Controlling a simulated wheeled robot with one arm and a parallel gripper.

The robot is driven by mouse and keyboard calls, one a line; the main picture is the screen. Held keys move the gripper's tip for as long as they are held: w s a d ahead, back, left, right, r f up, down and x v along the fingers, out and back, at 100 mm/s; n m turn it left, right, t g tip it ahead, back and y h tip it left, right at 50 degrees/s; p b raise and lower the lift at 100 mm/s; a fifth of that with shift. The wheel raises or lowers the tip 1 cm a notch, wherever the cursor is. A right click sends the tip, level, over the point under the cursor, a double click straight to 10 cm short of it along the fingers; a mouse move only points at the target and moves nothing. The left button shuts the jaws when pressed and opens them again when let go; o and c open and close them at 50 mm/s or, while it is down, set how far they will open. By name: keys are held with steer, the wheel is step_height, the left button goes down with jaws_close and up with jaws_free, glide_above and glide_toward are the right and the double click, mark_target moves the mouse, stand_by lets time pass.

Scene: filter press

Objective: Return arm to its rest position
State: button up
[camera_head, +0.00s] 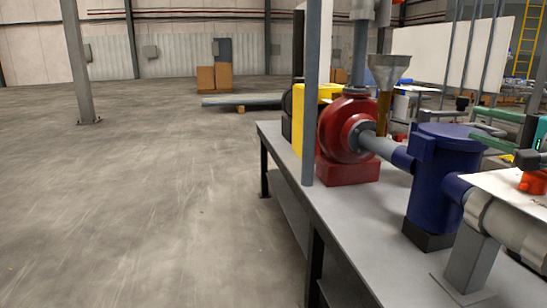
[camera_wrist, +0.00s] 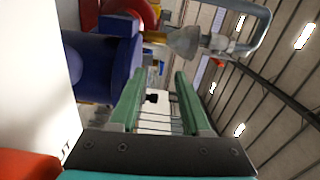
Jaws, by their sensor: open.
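My gripper (camera_head: 478,123) is at the right edge of the head view, above the far side of the bench and to the right of the blue cylindrical vessel. Its two green fingers point left there. In the wrist view my gripper (camera_wrist: 158,82) shows both green fingers spread apart with nothing between them. The blue vessel (camera_wrist: 92,65) is to the left of the fingers in that view and stands on the bench in the head view (camera_head: 434,185). Most of my arm is outside the head view.
A grey bench (camera_head: 345,225) carries a red pump (camera_head: 350,130), a yellow box (camera_head: 312,105) and pipework. An orange-red part (camera_head: 533,182) sits by a white panel (camera_head: 500,185) below my gripper. A metal funnel (camera_head: 388,70) stands behind. The floor (camera_head: 140,200) to the left is clear.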

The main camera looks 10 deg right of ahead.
steer(key=w+a+f+n+g+y, duration=0.2)
steer(key=a+f+n, duration=0.1)
steer(key=a, duration=0.6)
steer(key=w+a+f+n+g+y, duration=0.1)
steer(key=a+f+n+g+y, duration=0.15)
steer(key=a, duration=0.65)
steer(key=s+a+f+n+g+p, duration=0.1)
steer(key=s+a+f+n+g, duration=0.15)
steer(key=a+f, duration=0.35)
steer(key=s+a+f+n+g, duration=0.1)
steer(key=a+f+n+g, duration=0.2)
steer(key=a+f, duration=0.3)
steer(key=s+a+f+n+g+h+p, duration=0.1)
steer(key=s+a+f+n+g+h, duration=0.3)
steer(key=s+f, duration=0.7)
steer(key=s+d+f+g+h, duration=0.1)
steer(key=s+f+g, duration=0.1)
steer(key=s, duration=0.4)
steer(key=s+d+f+n+g+h, duration=0.1)
steer(key=s+f+g, duration=0.2)
steer(key=s+f, duration=0.2)
steer(key=shift+s+d+f+g+p, duration=0.25)
steer(key=shift+s+g+p, duration=0.1)
steer(key=shift+s, duration=0.6)
